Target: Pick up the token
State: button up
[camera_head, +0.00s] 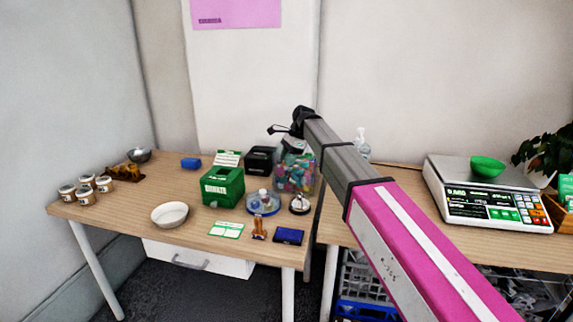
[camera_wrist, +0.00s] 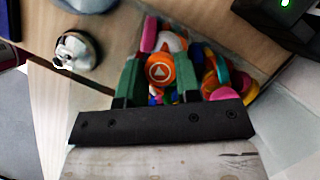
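An orange round token (camera_wrist: 160,71) with a white triangle mark shows in the wrist view. It lies among several coloured pieces in a clear container (camera_head: 297,187), on the right part of the left table in the head view. My gripper (camera_wrist: 166,45) has two green fingers set apart, one on each side of the orange token in the wrist view. I see no clear contact between fingers and token. The fingers point down toward the container's contents. In the head view my arm reaches over the container and the fingers are hard to make out.
A scale (camera_head: 484,203) stands on the right table.

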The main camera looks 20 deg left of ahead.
dwell(0.3)
notch_tip(320, 180, up, 10)
dwell(0.5)
jog(key=shift+f, duration=0.1)
dwell(0.9)
